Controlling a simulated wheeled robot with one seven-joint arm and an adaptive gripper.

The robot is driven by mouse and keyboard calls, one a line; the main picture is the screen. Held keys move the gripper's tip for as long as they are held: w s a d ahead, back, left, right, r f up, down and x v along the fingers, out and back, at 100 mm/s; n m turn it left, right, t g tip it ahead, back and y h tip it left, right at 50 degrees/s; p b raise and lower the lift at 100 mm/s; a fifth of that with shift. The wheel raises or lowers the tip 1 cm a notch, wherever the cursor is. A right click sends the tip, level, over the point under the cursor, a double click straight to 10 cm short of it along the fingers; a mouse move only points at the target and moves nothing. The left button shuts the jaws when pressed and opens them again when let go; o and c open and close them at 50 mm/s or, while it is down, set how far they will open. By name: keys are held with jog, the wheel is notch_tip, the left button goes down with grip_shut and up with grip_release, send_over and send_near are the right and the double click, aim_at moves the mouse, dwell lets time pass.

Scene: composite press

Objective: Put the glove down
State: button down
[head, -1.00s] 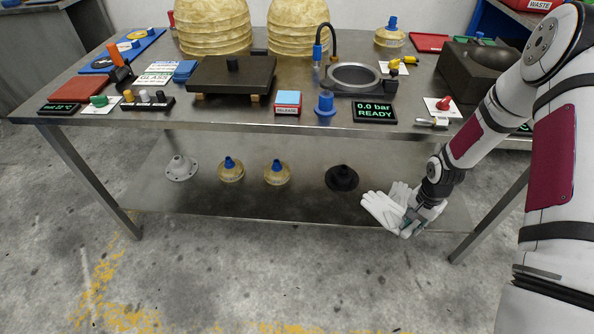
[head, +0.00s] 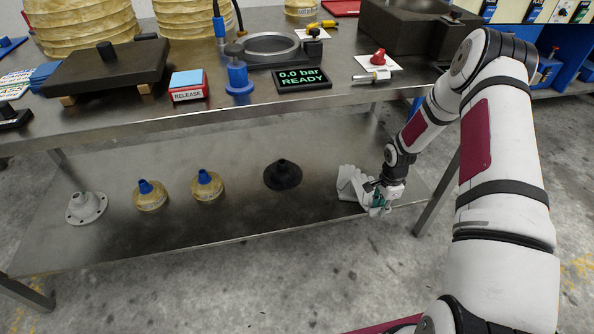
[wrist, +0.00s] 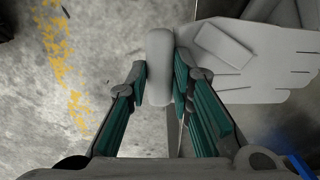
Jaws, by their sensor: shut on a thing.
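The white glove (head: 349,184) is at the right end of the table's lower shelf (head: 240,222), near its front edge. My gripper (head: 378,203) is at the glove's right side. In the wrist view, the green-padded fingers (wrist: 160,85) are shut on one part of the glove (wrist: 228,62), pinching it between them. The rest of the glove spreads flat to the right in that view. Whether the whole glove rests on the shelf or hangs slightly above it, I cannot tell.
A black flanged cone (head: 283,174) stands on the shelf left of the glove. Two yellowish cones with blue tops (head: 207,186) and a grey flanged part (head: 86,207) stand further left. The steel tabletop (head: 130,122) overhangs the shelf. A table leg (head: 437,195) stands right of my gripper.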

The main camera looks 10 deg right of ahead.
jog(key=shift+d, duration=0.1)
jog(key=w+d+b, duration=0.2)
jog(key=w+d, duration=0.1)
jog(key=w+d+f+b, duration=0.1)
jog(key=w+d+b, duration=0.1)
jog(key=w+d, duration=0.2)
jog(key=w+d+b, duration=0.2)
jog(key=w+d, duration=0.2)
jog(key=shift+w+d+f, duration=0.1)
jog(key=shift+f, duration=0.2)
jog(key=shift+f+b, duration=1.15)
jog(key=shift+f, duration=0.6)
jog(key=shift+r, duration=0.1)
jog(key=c, duration=1.4)
grip_release()
